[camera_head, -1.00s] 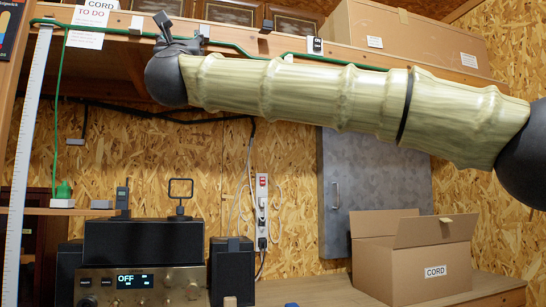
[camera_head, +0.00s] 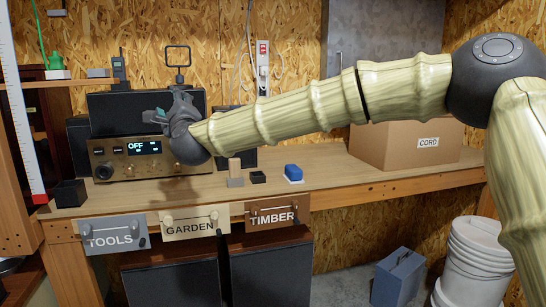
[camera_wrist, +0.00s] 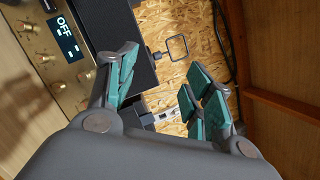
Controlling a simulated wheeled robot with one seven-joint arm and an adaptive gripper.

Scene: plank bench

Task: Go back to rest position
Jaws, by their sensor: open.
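My gripper (camera_head: 160,116) is at the end of my bamboo-textured arm, in front of the brass radio (camera_head: 128,160) and above the bench. In the wrist view my gripper (camera_wrist: 160,92) shows its teal finger pads spread apart with nothing between them. The radio's panel, reading OFF, also shows at the upper left of the wrist view (camera_wrist: 40,45). In the head view my gripper and wrist hide the radio's right part.
TOOLS, GARDEN and TIMBER signs hang along the front edge. A white bucket (camera_head: 475,258) and blue box (camera_head: 398,277) stand below.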

